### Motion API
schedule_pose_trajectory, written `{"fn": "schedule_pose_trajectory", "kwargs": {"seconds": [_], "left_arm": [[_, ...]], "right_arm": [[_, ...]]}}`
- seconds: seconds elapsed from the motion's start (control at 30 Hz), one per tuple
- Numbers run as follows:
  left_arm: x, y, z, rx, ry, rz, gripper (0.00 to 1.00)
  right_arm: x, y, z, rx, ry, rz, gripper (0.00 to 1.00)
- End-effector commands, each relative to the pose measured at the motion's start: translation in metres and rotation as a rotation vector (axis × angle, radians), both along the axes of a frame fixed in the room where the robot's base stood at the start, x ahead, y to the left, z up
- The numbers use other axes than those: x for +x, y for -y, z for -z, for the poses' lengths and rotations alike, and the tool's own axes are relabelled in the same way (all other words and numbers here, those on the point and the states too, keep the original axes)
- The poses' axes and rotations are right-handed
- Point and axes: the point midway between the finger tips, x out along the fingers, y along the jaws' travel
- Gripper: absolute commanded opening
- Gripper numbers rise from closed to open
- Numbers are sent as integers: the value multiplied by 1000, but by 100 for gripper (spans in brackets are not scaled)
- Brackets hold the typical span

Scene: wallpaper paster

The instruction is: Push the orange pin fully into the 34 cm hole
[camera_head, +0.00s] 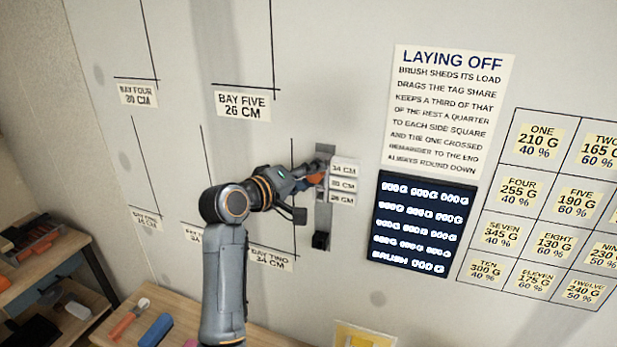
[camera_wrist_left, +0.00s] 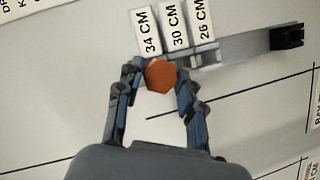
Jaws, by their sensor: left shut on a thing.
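The orange pin (camera_head: 313,181) is at the upper part of a grey metal strip (camera_head: 323,214) on the wall. In the left wrist view the orange pin (camera_wrist_left: 160,74) shows its six-sided head between the two fingers. My left gripper (camera_wrist_left: 158,80) is shut on it. The pin is in line with the 34 CM label (camera_wrist_left: 147,32), at the end of the strip (camera_wrist_left: 245,49). The hole is hidden behind the pin, and I cannot tell how deep the pin sits. My right gripper is not in view.
The 30 CM (camera_wrist_left: 174,27) and 26 CM (camera_wrist_left: 201,24) labels sit beside the strip. A black block (camera_head: 320,240) is at the strip's lower end. A dark panel (camera_head: 421,222) hangs to the right. A wooden table (camera_head: 170,303) with tools stands below.

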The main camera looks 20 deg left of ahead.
Motion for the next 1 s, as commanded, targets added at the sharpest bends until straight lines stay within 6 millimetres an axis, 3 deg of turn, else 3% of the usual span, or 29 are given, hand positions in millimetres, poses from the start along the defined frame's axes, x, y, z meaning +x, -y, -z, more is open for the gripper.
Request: {"fn": "schedule_pose_trajectory", "kwargs": {"seconds": [1.0], "left_arm": [[22,1,-1,0,2,-1,7]], "right_arm": [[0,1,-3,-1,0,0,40]]}}
